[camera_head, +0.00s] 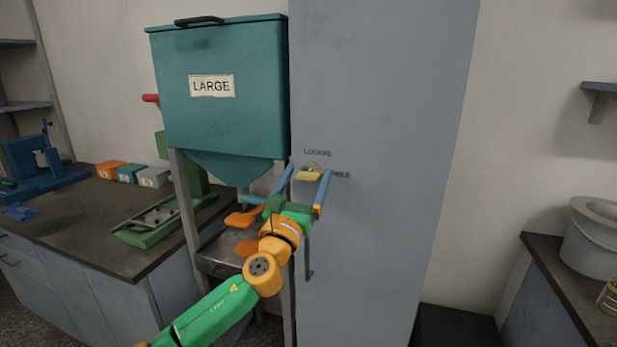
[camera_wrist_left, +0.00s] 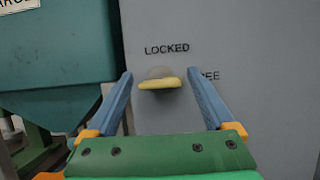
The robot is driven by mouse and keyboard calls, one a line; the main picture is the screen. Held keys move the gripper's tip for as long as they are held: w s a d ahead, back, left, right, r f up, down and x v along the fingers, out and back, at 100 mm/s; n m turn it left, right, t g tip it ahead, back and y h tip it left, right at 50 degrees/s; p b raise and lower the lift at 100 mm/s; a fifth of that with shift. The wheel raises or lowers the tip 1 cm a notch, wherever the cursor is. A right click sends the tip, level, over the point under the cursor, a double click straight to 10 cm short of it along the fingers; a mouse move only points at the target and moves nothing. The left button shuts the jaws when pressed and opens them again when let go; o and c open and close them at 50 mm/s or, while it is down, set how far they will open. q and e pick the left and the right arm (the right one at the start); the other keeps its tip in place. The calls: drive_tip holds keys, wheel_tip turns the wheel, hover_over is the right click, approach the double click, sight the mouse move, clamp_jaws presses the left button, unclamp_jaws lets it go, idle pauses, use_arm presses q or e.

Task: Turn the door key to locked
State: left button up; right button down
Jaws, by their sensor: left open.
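The door key (camera_head: 308,175) is a yellow handle on a round pale base on the grey cabinet door (camera_head: 370,80). In the left wrist view the key (camera_wrist_left: 160,84) lies about level, under the word LOCKED and left of a partly hidden word ending in "EE". My left gripper (camera_head: 308,180) is open, with its blue fingers on either side of the key. In the left wrist view the left gripper's fingers (camera_wrist_left: 160,85) stand apart from the key, with a gap on each side. My right gripper is not in view.
A teal hopper labelled LARGE (camera_head: 225,110) stands on a frame just left of the door. A bench (camera_head: 110,235) with coloured blocks and a green tray is farther left. A dark counter (camera_head: 560,270) with a grey bowl-shaped vessel (camera_head: 590,240) is at right.

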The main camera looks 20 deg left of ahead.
use_arm(q)
drive_tip(key=shift+w+r, duration=0.1)
drive_tip(key=shift+w, duration=0.1)
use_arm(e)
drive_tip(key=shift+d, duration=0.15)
use_arm(q)
drive_tip(key=shift+a, duration=0.1)
drive_tip(key=shift+c, duration=0.4)
drive_tip(key=c, duration=1.3)
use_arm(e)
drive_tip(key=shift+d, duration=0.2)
